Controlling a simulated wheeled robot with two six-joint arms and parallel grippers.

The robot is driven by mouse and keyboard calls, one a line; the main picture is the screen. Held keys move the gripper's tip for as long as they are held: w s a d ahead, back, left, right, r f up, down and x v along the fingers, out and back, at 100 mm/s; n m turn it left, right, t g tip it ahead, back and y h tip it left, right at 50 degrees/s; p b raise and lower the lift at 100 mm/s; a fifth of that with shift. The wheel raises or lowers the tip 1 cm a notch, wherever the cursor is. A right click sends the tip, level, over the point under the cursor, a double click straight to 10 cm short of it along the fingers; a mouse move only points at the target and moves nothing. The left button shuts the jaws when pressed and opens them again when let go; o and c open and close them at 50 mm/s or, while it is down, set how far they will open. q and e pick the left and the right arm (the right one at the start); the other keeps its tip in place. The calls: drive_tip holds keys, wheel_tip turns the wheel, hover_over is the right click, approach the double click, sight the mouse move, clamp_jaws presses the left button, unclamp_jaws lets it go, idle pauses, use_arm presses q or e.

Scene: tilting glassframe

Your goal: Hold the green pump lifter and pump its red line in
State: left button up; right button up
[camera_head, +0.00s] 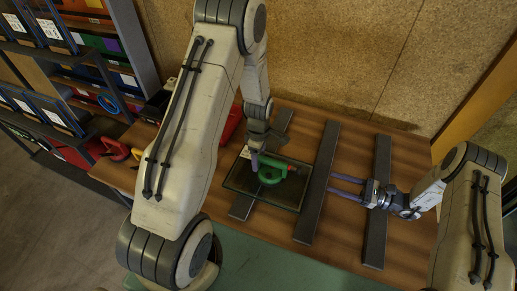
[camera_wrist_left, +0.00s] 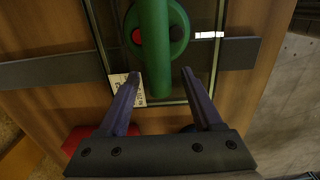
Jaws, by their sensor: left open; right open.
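The green pump lifter (camera_head: 270,174) sits on the glass pane (camera_head: 240,179) in its dark frame. In the left wrist view its green bar handle (camera_wrist_left: 154,50) runs over a round green cup, with a red spot (camera_wrist_left: 137,36) at one side of it. In the head view a red end (camera_head: 291,168) shows at its upper right. My left gripper (camera_head: 255,161) is open at the lifter; in the wrist view the handle's near end lies between its fingers (camera_wrist_left: 160,76), no contact visible. My right gripper (camera_head: 330,184) is open and empty, right of the pane.
Dark bars (camera_head: 318,180) lie across the wooden table (camera_head: 345,160); another bar (camera_head: 377,205) is farther right. A red bin (camera_head: 231,124) stands behind my left arm. Other red-handled tools (camera_head: 113,149) lie at the left, beside shelves (camera_head: 75,60). A white label (camera_wrist_left: 126,88) is near the frame.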

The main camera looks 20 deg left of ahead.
use_arm(q)
drive_tip(key=shift+f, duration=0.85)
clamp_jaws()
idle(0.8)
